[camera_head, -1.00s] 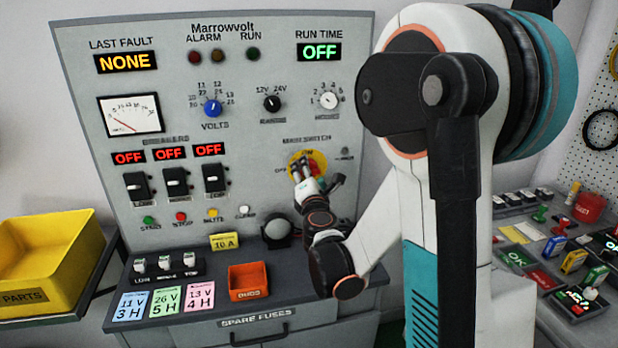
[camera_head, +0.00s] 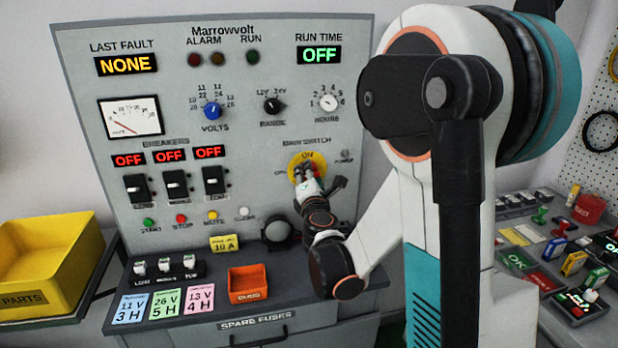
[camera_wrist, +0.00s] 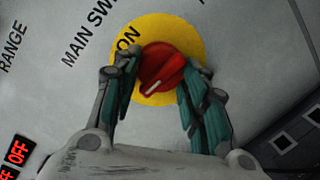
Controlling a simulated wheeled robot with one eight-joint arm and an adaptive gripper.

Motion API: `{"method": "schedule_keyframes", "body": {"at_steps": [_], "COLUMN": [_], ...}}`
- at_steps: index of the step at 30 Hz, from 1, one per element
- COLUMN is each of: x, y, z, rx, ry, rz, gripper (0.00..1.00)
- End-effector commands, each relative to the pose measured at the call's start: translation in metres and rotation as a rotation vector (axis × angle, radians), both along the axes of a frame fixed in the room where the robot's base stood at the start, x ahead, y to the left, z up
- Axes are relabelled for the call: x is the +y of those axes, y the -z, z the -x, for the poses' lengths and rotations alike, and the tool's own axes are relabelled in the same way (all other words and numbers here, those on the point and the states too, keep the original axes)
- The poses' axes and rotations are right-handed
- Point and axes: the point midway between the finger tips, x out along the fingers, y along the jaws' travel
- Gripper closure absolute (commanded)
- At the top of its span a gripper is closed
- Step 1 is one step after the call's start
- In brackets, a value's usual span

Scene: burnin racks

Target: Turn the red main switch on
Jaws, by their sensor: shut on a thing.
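The red main switch (camera_wrist: 165,66) is a knob on a round yellow plate (camera_wrist: 190,40) marked ON, seen close in the wrist view. A short white line on the knob lies at its lower-left edge there, not at the ON word. My gripper (camera_wrist: 160,88) has its green-padded fingers on either side of the knob and is shut on it. In the head view the yellow plate (camera_head: 308,157) sits low on the right of the grey panel, with my gripper (camera_head: 304,174) at it. The fingers hide most of the knob there.
The run time display (camera_head: 319,54) reads OFF. The power lamp (camera_head: 344,155) beside the switch looks dark. An orange bin (camera_head: 248,284) stands on the ledge below.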

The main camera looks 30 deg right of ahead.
Motion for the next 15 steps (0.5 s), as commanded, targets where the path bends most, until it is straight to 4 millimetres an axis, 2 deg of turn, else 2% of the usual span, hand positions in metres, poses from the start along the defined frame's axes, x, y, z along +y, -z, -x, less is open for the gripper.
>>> {"method": "schedule_keyframes", "body": {"at_steps": [15], "x": [-0.0012], "y": [-0.0032], "z": [0.0003], "rx": [-0.122], "ry": [0.002], "rz": [-0.425], "gripper": [0.83]}}
